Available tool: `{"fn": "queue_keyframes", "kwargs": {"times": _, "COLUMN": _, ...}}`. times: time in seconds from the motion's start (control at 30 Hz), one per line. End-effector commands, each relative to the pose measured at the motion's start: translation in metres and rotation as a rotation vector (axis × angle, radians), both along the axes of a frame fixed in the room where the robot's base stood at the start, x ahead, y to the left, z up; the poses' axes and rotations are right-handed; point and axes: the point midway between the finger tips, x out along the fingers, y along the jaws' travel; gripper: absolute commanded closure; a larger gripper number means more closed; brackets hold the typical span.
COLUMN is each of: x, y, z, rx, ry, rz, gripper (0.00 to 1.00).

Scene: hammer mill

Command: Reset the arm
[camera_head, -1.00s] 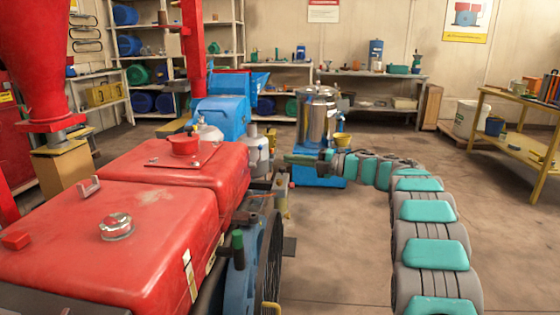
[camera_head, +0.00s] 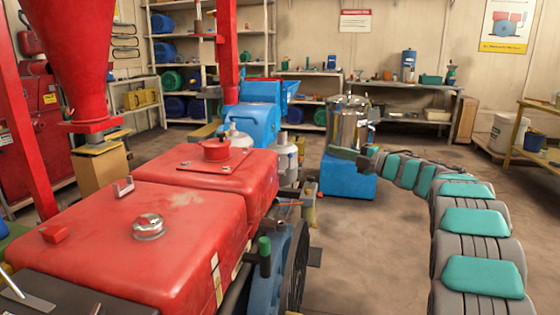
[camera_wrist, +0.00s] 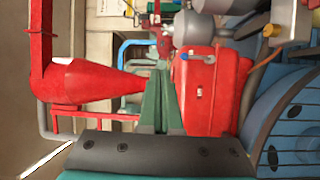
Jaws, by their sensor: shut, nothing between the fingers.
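My arm, with grey links and teal pads, comes up from the lower right in the head view and bends left toward the middle. My gripper (camera_head: 364,160) is at its end, small and dark, in front of the steel canister (camera_head: 348,125). The wrist view shows the two green fingers of my gripper (camera_wrist: 159,74) together, with nothing between them. That view is turned sideways. Beyond the fingertips it shows the red hopper (camera_wrist: 85,82), the red tank (camera_wrist: 205,88) and a blue wheel (camera_wrist: 295,120). I see no contact with the fingers.
The red engine housing (camera_head: 140,240) fills the lower left of the head view. A blue machine part (camera_head: 250,125) stands behind it. The canister stands on a blue base (camera_head: 346,180). A yellow table (camera_head: 535,150) is at right. The floor between engine and arm is clear.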

Motion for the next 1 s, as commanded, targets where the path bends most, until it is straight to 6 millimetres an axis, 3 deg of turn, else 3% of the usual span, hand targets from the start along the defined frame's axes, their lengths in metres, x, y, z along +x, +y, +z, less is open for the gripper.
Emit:
{"fn": "queue_keyframes", "kwargs": {"times": 0.1, "x": 0.015, "y": -0.011, "z": 0.040, "rx": 0.077, "ry": 0.024, "rz": -0.204, "gripper": 1.00}}
{"fn": "queue_keyframes", "kwargs": {"times": 0.2, "x": 0.019, "y": -0.030, "z": 0.061, "rx": 0.157, "ry": 0.067, "rz": -0.378, "gripper": 1.00}}
{"fn": "queue_keyframes", "kwargs": {"times": 0.33, "x": 0.009, "y": -0.055, "z": 0.072, "rx": 0.265, "ry": 0.145, "rz": -0.593, "gripper": 1.00}}
{"fn": "queue_keyframes", "kwargs": {"times": 0.47, "x": -0.017, "y": -0.078, "z": 0.066, "rx": 0.378, "ry": 0.253, "rz": -0.799, "gripper": 1.00}}
{"fn": "queue_keyframes", "kwargs": {"times": 0.57, "x": -0.049, "y": -0.091, "z": 0.048, "rx": 0.465, "ry": 0.358, "rz": -0.949, "gripper": 1.00}}
{"fn": "queue_keyframes", "kwargs": {"times": 0.7, "x": -0.108, "y": -0.099, "z": 0.011, "rx": 0.576, "ry": 0.535, "rz": -1.144, "gripper": 1.00}}
{"fn": "queue_keyframes", "kwargs": {"times": 0.87, "x": -0.194, "y": -0.086, "z": -0.049, "rx": 0.676, "ry": 0.781, "rz": -1.339, "gripper": 1.00}}
{"fn": "queue_keyframes", "kwargs": {"times": 1.0, "x": -0.273, "y": -0.062, "z": -0.099, "rx": 0.725, "ry": 1.004, "rz": -1.473, "gripper": 1.00}}
